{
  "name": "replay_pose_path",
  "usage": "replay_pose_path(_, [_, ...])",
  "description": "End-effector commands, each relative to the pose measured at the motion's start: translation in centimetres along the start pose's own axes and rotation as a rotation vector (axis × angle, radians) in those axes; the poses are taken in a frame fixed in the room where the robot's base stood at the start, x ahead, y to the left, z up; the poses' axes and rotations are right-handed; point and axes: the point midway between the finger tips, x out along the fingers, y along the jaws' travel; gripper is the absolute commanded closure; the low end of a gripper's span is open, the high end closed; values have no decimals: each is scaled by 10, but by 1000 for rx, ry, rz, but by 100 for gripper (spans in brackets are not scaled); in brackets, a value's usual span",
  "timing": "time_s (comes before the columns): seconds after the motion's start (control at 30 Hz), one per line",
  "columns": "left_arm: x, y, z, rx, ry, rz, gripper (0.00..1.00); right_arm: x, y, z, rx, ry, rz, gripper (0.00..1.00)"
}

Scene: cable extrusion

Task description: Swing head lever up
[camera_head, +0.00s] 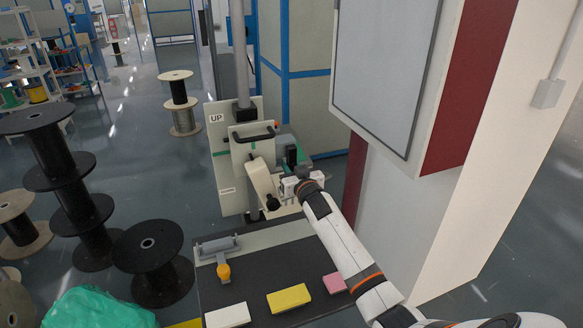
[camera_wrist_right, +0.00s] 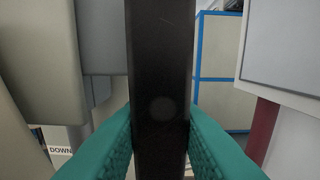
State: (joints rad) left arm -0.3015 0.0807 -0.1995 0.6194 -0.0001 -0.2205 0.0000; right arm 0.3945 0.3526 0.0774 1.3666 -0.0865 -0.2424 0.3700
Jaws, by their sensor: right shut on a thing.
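My right gripper (camera_head: 291,163) is at the right side of the pale machine head (camera_head: 244,150). In the right wrist view, its two teal fingers (camera_wrist_right: 160,140) are shut around a broad, dark bar (camera_wrist_right: 160,70), which looks like the head lever. The bar stands upright in that view and runs out of the top of the frame. In the head view the gripped part is small and mostly hidden by the gripper. A label reading UP (camera_head: 217,118) is on the backplate's upper left; a DOWN label (camera_wrist_right: 61,150) shows in the wrist view. My left gripper is out of view.
A dark table (camera_head: 250,262) in front carries white, yellow (camera_head: 288,298) and pink blocks and a grey roller fixture (camera_head: 218,247). A large cabinet (camera_head: 385,75) stands close on the right. Black spools (camera_head: 150,250) and a green bag (camera_head: 95,308) are at left.

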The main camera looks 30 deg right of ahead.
Motion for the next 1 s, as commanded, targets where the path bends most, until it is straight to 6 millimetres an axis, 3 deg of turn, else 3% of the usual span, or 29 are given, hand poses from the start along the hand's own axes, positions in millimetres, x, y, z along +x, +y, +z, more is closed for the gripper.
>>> replay_pose_path(0.37, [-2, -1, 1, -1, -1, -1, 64, 0, -10, 1, -172, 2, -1, 100])
replay_pose_path(1.0, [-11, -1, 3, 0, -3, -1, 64, 0, -38, 16, -773, 2, -1, 100])
